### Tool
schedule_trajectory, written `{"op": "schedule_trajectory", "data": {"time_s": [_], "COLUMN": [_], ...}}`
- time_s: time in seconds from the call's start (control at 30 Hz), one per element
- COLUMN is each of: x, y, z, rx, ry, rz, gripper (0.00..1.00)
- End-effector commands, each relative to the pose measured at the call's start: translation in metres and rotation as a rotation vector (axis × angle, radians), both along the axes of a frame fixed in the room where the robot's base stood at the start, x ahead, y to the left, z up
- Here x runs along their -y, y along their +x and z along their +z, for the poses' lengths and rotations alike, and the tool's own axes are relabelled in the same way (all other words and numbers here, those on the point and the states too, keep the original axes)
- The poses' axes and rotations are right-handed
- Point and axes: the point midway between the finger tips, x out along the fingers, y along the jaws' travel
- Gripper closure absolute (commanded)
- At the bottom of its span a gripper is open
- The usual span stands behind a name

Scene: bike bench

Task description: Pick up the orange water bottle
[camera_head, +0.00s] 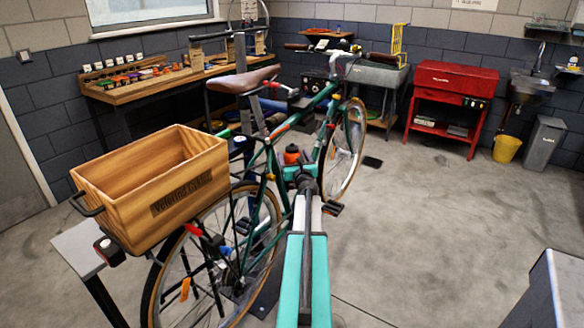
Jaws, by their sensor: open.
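The orange water bottle (291,154) has a dark cap and shows small near the middle of the view, at the green bike's frame. Its lower part is hidden behind the end of my arm. My gripper (300,171) is at the far end of my teal and white arm, just in front of and below the bottle in the picture. It is open, and I see nothing held in it. I cannot tell whether it touches the bottle or how far apart they are.
The green bike (265,150) stands close around my arm, with a wooden crate (145,200) at its rear. A workbench (150,88) is at the back left. A red tool cabinet (450,80) and a yellow bucket (507,148) are at the back right. The right floor is mostly clear.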

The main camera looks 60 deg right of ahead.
Motion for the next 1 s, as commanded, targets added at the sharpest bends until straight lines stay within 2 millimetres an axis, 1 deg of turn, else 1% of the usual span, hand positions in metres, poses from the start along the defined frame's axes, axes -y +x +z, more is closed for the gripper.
{"op": "schedule_trajectory", "data": {"time_s": [0.5, 0.57, 0.6, 0.77, 0.9, 0.97, 1.0], "x": [-0.0001, -0.0001, -0.0001, -0.0001, -0.0001, 0.0, -0.0001], "y": [0.0, 0.0, 0.0, -0.0001, -0.0002, -0.0001, -0.0001], "z": [-0.0001, -0.0001, -0.0001, -0.0001, -0.0001, -0.0001, 0.001], "rx": [0.0, 0.0, 0.0, 0.0, 0.0, 0.0, 0.001], "ry": [0.0, 0.0, 0.0, 0.0, 0.0, 0.0, -0.001], "rz": [0.0, 0.0, 0.0, 0.0, 0.0, 0.0, 0.0], "gripper": [0.23, 0.32, 0.39, 0.66, 0.89, 0.99, 0.99]}}
